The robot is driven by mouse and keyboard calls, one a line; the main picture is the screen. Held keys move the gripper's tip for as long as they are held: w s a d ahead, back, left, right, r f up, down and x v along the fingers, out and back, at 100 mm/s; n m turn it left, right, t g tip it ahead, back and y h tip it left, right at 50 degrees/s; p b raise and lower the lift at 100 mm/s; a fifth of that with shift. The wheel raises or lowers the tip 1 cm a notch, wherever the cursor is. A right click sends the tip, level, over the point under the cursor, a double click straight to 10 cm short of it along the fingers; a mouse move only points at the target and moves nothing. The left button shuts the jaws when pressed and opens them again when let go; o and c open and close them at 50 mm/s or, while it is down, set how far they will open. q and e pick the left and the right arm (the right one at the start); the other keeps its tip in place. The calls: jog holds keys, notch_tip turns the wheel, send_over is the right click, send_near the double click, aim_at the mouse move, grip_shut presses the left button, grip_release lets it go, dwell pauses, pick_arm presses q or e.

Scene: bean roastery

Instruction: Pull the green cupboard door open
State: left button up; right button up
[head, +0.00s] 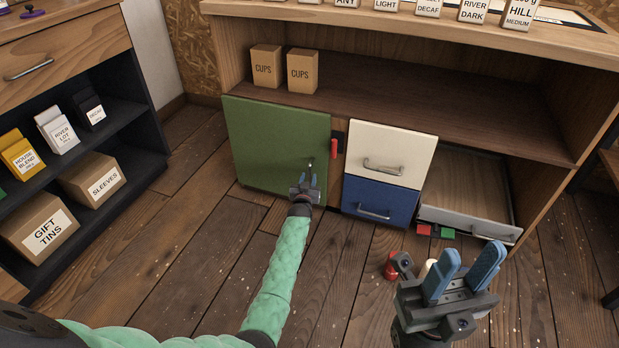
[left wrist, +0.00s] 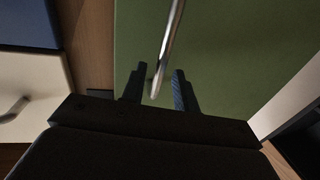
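The green cupboard door (head: 270,140) is at the lower left of the wooden counter and looks shut. Its metal handle (left wrist: 172,40) is a slim bar near the door's right side in the head view. My left gripper (head: 304,184) is at the handle. In the left wrist view the two fingers (left wrist: 157,88) stand apart, one on each side of the handle's end, with gaps visible. Contact cannot be told. My right gripper (head: 463,272) is open and empty above the floor, away from the door.
A white drawer (head: 410,145) and a blue drawer (head: 378,203) are right of the door; a pale drawer (head: 465,222) farther right stands pulled out. A red item (head: 333,148) hangs beside the door. A dark shelf unit (head: 130,150) stands left. Floor before the door is clear.

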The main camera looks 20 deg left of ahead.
pick_arm(q)
jog(key=shift+w+a+b, duration=0.15)
jog(key=shift+w+b, duration=0.05)
jog(key=shift+w, duration=0.55)
jog(key=shift+w+a+b, duration=0.1)
jog(key=shift+w+b, duration=0.05)
jog(key=shift+w, duration=0.55)
jog(key=shift+c, duration=0.4)
grip_shut()
